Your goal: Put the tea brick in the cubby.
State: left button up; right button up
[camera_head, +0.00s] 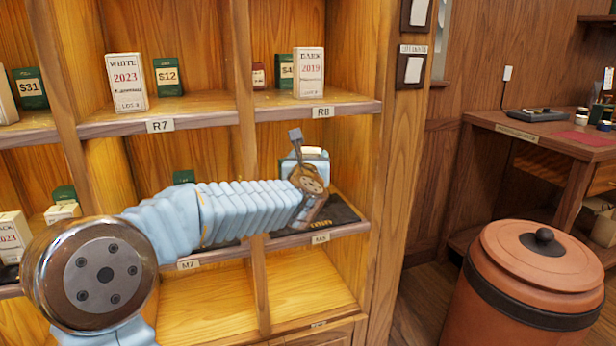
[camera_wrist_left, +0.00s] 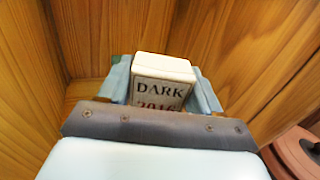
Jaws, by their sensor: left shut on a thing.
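The tea brick (camera_wrist_left: 160,88) is a white block marked DARK 2016, seen in the left wrist view. The two pale blue fingers of my left gripper (camera_wrist_left: 163,82) stand on either side of it, shut on it. Wooden walls surround it there. In the head view my left arm reaches from the left to the cubby (camera_head: 348,165) labelled M8, and my left gripper (camera_head: 315,168) is at its opening or inside. My right gripper is not in view.
A dark mat (camera_head: 343,214) lies on the M8 shelf. A WHITE 2023 box (camera_head: 126,83) stands above R7. A lidded clay jar (camera_head: 535,285) stands at right. The lower cubbies look empty.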

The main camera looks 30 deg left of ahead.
pick_arm(q)
notch_tip(320, 180, down, 4)
jog(key=shift+f, duration=0.1)
jog(key=shift+w+a+f, duration=0.1)
jog(key=shift+f, duration=0.25)
jog(key=shift+f+b, duration=0.65)
jog(key=shift+b, duration=0.3)
jog(key=o, duration=1.1)
jog(key=shift+o, duration=0.2)
jog(key=shift+r, duration=0.1)
